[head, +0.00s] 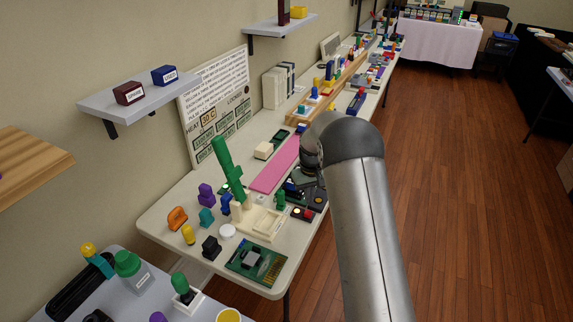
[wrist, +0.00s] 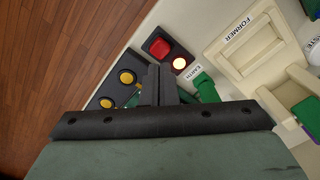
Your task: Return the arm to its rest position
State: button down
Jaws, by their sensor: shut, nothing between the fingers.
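My gripper (wrist: 156,82) is shut and empty in the wrist view, its dark fingers together. It is over or close to a dark control box with a red button (wrist: 160,47) and a lit round lamp (wrist: 180,63); I cannot tell the exact height. A green piece (wrist: 206,87) by an "EARTH" label is just right of the fingers. In the head view my grey arm (head: 365,220) reaches over the table's right edge, and its rounded joint hides much of the gripper.
The long cream table (head: 165,222) holds a tall green piece (head: 227,168), a cream frame (head: 262,222), a pink strip (head: 275,165), a circuit board (head: 256,262) and small coloured parts. Wall shelves (head: 140,102) overhang its left side. The wooden floor (head: 470,190) at right is clear.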

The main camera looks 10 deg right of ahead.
jog(key=s+r+m, duration=0.1)
jog(key=s+r, duration=0.7)
jog(key=s, duration=0.5)
jog(key=s+r+m, duration=0.1)
jog(key=s+r, duration=0.8)
jog(key=s, duration=0.4)
jog(key=s+f, duration=0.1)
jog(key=s, duration=1.2)
jog(key=shift+s+a, duration=0.25)
jog(key=shift+s, duration=0.05)
